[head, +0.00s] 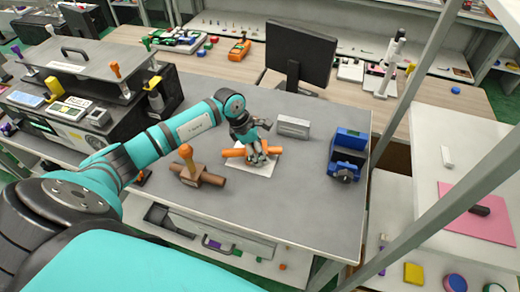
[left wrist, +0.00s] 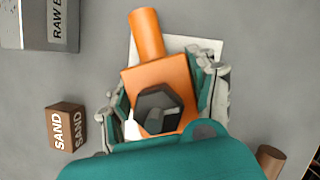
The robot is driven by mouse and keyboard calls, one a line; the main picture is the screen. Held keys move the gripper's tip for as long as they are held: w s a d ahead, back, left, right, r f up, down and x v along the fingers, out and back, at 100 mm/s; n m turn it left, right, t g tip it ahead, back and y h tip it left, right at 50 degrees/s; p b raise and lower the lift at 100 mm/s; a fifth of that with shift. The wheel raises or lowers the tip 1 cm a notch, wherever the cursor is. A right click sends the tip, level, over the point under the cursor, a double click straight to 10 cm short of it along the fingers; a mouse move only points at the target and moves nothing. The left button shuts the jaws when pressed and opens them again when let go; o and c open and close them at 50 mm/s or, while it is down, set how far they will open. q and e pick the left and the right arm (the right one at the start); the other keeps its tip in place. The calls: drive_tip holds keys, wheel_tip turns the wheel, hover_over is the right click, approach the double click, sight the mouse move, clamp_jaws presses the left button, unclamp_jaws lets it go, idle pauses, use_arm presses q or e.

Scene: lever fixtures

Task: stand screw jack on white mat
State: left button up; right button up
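The white mat (head: 262,171) lies on the grey bench top, and a corner of it shows in the left wrist view (left wrist: 208,46). An orange piece (head: 234,153), which I take to be the screw jack, is at the mat. In the left wrist view the orange piece (left wrist: 146,36) has a block body, a round bar and a dark hexagonal top facing the camera. My left gripper (head: 257,157) comes down over it, with fingers against both sides of the block (left wrist: 165,97). Its underside is hidden, so I cannot tell whether it touches the mat. My right gripper is not in view.
A brown fitting with an orange knob (head: 189,170) stands left of the mat. A grey block (head: 294,127) lies behind it, and a blue vise-like device (head: 347,155) stands right. A small brown SAND box (left wrist: 66,131) lies close by. A monitor (head: 300,50) stands behind.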

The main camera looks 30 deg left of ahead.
use_arm(q)
drive_tip(key=o, duration=0.4)
drive_tip(key=shift+c, duration=0.2)
drive_tip(key=shift+r, duration=0.1)
drive_tip(key=shift+r, duration=0.15)
drive_tip(key=b+v, duration=0.3)
drive_tip(key=v, duration=0.7)
drive_tip(key=shift+s+a+r, duration=0.1)
drive_tip(key=shift+r, duration=0.1)
drive_tip(key=shift+s+a+r, duration=0.15)
drive_tip(key=shift+r, duration=0.5)
